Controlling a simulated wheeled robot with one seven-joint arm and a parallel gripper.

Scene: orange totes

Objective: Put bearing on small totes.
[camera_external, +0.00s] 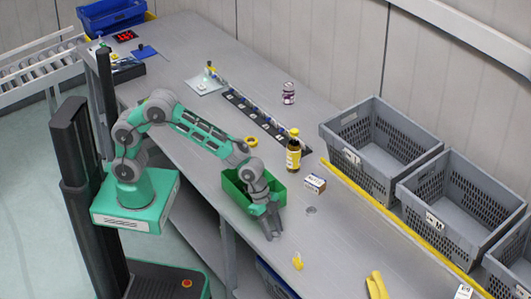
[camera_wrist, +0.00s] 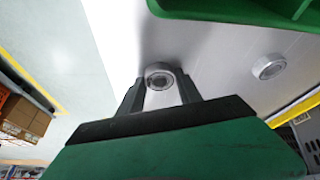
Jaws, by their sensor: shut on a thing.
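My gripper (camera_external: 270,231) points down in front of the green bin (camera_external: 236,190), low over or at the table near its front edge. In the wrist view, its two dark fingers (camera_wrist: 161,90) are shut on a metal ring-shaped bearing (camera_wrist: 160,72). I cannot tell whether the held bearing touches the table. A second bearing (camera_wrist: 268,66) lies flat on the table, and it also shows in the external view (camera_external: 311,210), right of the gripper. Grey totes (camera_external: 420,139) stand along the right side; a middle one (camera_external: 474,229) bears a label with an M, and another is cut off at the edge.
A small box (camera_external: 315,183) and a brown bottle with yellow label (camera_external: 293,155) stand behind the bearing. A yellow strip (camera_external: 385,213) runs before the totes.

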